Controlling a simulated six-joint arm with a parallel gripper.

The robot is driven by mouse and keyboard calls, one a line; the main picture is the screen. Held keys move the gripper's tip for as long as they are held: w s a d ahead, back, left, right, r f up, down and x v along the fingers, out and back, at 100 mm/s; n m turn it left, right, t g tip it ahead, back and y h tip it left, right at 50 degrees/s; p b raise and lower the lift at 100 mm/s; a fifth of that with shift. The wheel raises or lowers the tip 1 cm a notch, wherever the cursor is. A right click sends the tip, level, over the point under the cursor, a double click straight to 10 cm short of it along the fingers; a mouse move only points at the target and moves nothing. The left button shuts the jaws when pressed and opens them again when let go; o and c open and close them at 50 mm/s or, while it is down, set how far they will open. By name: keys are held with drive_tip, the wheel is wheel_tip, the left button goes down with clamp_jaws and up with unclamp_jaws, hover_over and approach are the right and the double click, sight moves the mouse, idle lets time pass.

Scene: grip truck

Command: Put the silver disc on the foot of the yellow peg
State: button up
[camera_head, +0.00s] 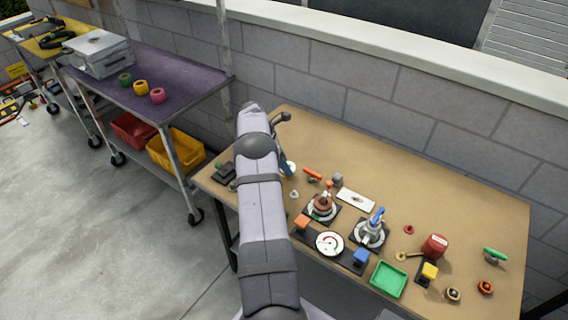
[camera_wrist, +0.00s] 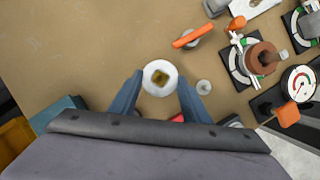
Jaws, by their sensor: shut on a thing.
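A yellow block (camera_head: 430,270), which looks like the yellow peg, stands on a dark plate (camera_head: 421,281) at the front right of the table, well away from my gripper. The wrist view does not show it.
The table's back right is clear.

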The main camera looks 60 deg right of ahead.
sight(284, 176)
drive_tip(key=shift+f, duration=0.25)
drive_tip(key=shift+f+b, duration=0.3)
drive_tip(key=shift+f+b, duration=0.65)
drive_tip(key=shift+f, duration=0.3)
idle(1.7)
drive_tip(key=o, duration=1.2)
drive_tip(key=shift+o, duration=0.6)
drive_tip(key=shift+o, duration=0.9)
drive_tip(key=shift+r, duration=0.1)
wheel_tip(284, 176, up, 7)
drive_tip(key=p, duration=0.5)
drive_tip(key=shift+r, duration=0.2)
